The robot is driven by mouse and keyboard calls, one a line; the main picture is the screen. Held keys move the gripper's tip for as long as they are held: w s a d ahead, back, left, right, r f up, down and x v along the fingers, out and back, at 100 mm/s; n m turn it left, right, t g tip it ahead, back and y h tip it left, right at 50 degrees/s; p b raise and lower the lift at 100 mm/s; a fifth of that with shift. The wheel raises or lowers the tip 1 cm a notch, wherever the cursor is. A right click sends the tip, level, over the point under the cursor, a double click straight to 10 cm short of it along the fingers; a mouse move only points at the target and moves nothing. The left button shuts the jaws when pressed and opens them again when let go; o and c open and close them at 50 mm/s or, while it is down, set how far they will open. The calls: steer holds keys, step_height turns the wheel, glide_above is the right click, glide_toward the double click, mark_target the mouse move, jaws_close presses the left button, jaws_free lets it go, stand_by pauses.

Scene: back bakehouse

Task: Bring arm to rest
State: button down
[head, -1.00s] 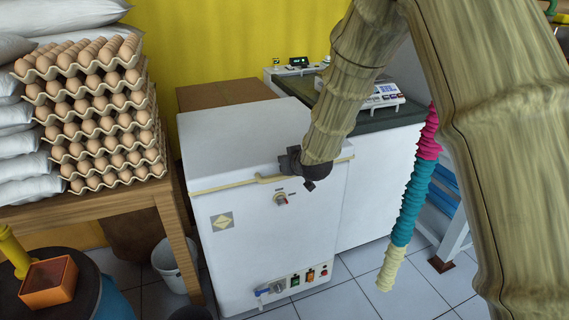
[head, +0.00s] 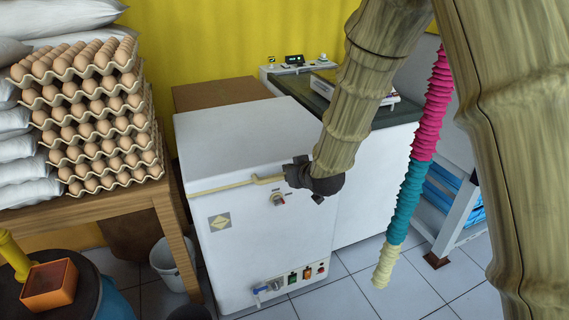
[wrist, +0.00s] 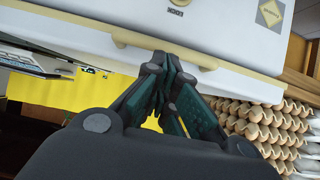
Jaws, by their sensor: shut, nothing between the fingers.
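My arm shows in the head view as thick, bamboo-like links coming down from the top right. My gripper shows in the wrist view (wrist: 165,65), its dark fingers together with nothing between them. In the head view, only a dark part at the arm's end shows, in front of the white cabinet (head: 240,245), close to its upper front edge; the fingers are hard to make out there. In the wrist view, the cabinet's cream edge strip (wrist: 150,45) lies just beyond the fingertips. I cannot tell whether they touch.
Stacked egg trays (head: 100,130) stand on a wooden table (head: 110,207) at left. A blue drum with an orange box (head: 49,285) is at lower left, near a white bucket (head: 172,265). A dark-topped white unit (head: 365,190) and a metal stand (head: 450,215) are right. Tiled floor shows between.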

steer(key=s+d+f+m+g+h+p, duration=0.1)
steer(key=s+d+f+g+p, duration=0.25)
steer(key=s+f, duration=0.8)
steer(key=s+d+f+m+g+h+p, duration=0.15)
steer(key=s+d+f, duration=0.35)
steer(key=s+f, duration=0.65)
steer(key=s+d+f+g+p, duration=0.2)
steer(key=s+f+g, duration=0.1)
steer(key=s, duration=1)
steer(key=s+d+f+m+g+p, duration=0.1)
steer(key=s+d+f+g+p, duration=0.1)
steer(key=s, duration=1)
steer(key=shift+s+d+f+g+h, duration=0.45)
steer(key=shift+d+f, duration=0.3)
steer(key=shift+f, duration=0.2)
steer(key=shift+m, duration=0.25)
